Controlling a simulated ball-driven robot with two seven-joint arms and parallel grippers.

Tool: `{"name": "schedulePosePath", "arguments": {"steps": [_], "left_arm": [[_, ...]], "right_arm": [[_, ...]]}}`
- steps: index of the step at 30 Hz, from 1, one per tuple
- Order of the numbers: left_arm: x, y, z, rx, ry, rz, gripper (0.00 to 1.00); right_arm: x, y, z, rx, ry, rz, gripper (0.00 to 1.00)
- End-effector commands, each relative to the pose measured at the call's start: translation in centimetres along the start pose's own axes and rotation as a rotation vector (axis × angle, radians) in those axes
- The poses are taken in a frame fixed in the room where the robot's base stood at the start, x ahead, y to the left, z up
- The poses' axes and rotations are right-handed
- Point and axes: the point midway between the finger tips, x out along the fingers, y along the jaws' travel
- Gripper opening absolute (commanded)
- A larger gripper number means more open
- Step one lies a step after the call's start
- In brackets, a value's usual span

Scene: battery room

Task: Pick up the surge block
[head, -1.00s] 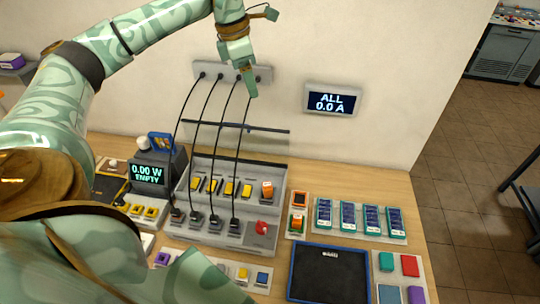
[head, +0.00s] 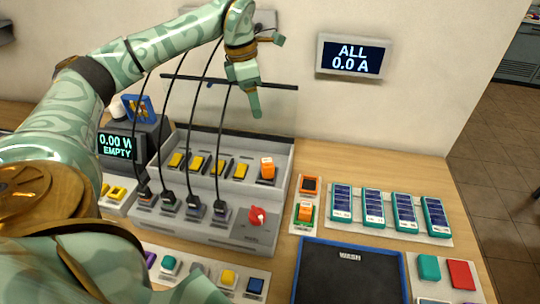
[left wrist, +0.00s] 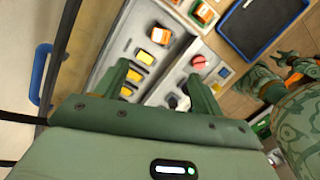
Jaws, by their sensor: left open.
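Two orange blocks could be the surge block; I cannot tell which. One orange block (head: 267,168) stands at the right end of a row of yellow blocks in the grey panel; it also shows in the left wrist view (left wrist: 160,35). The other orange block (head: 305,210) sits in a green-edged holder right of the panel; it also shows in the left wrist view (left wrist: 203,13). My left gripper (head: 254,106) hangs above and behind the panel, apart from both blocks. In the left wrist view my left gripper (left wrist: 163,84) is open and empty. My right gripper is not clearly shown.
Black cables hang in front of the panel's left part. A red knob (head: 257,216) is at the panel's right. Several teal modules (head: 374,207) and a black tray with a blue rim (head: 345,275) lie to the right. A wall display (head: 353,56) reads "ALL 0.0 A".

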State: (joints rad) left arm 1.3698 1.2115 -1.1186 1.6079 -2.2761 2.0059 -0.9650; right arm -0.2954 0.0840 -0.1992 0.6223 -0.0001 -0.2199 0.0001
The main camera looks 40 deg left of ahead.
Motion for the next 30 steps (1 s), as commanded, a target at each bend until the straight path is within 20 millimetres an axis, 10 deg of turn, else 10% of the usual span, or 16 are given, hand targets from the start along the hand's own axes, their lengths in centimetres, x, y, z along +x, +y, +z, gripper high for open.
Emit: {"name": "schedulePosePath", "arguments": {"steps": [1,4,21,30], "left_arm": [[3.5,0.1,-0.3,-0.001,0.009,-0.007,0.69],[5.4,0.2,-0.5,-0.002,0.015,-0.012,0.69],[15.8,0.0,-0.8,-0.001,0.019,-0.016,0.69],[18.1,-0.1,-0.7,-0.002,0.018,-0.015,0.69]], "right_arm": [[2.9,-0.5,0.9,0.001,-0.014,-0.007,0.36],[4.4,-1.0,1.5,0.003,-0.024,-0.013,0.36],[7.7,-1.4,2.7,0.002,-0.046,-0.021,0.36],[8.3,-1.2,3.0,0.000,-0.050,-0.019,0.36]]}}
